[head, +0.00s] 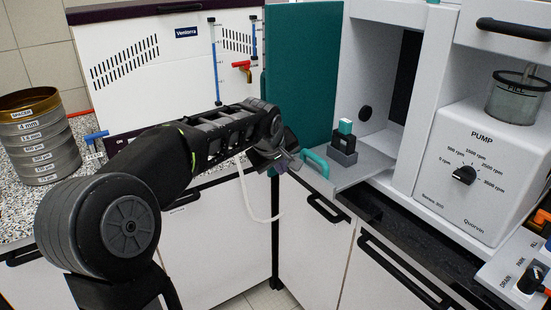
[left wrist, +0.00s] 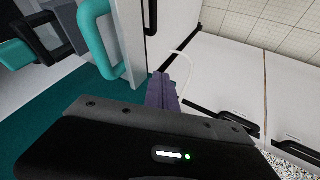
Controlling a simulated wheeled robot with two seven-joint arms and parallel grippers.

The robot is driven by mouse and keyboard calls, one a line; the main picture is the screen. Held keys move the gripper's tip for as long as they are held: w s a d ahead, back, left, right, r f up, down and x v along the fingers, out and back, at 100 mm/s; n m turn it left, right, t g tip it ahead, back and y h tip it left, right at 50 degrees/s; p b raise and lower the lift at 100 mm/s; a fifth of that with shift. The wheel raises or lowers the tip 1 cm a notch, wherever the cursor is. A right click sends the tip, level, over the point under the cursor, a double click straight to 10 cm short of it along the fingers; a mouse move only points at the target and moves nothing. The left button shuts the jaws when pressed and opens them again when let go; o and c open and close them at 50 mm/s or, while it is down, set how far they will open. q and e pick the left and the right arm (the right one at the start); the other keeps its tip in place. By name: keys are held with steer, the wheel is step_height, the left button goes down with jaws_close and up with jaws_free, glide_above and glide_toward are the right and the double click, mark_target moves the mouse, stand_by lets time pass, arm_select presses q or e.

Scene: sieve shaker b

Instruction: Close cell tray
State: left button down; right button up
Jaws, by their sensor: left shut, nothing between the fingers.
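The grey cell tray (head: 362,172) sticks out of the open bay of the white machine. Its teal handle (head: 315,162) is on the tray's front, and it also shows in the left wrist view (left wrist: 90,32). A dark cell holder (head: 343,146) with a teal-topped block (head: 345,127) stands on the tray. My left gripper (head: 287,157) is just left of the handle, apart from it in the head view. Its purple fingers (left wrist: 161,92) are shut and empty, beside the tray front in the left wrist view. My right gripper is out of view.
A teal door (head: 302,70) stands open behind my left gripper. A pump unit (head: 480,165) with a dial is right of the bay. A sieve stack (head: 37,138) stands on the left counter. A white hose (head: 252,205) hangs below my left arm.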

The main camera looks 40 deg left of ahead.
arm_select(q)
steer(key=shift+w+d+r, duration=0.1)
steer(key=shift+w+d, duration=0.2)
steer(key=shift+w, duration=0.5)
steer(key=shift+w+d+r, duration=0.1)
steer(key=shift+w+d, duration=0.15)
steer(key=shift+w, duration=0.5)
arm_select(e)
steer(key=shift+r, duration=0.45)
arm_select(q)
steer(key=shift+w, duration=0.1)
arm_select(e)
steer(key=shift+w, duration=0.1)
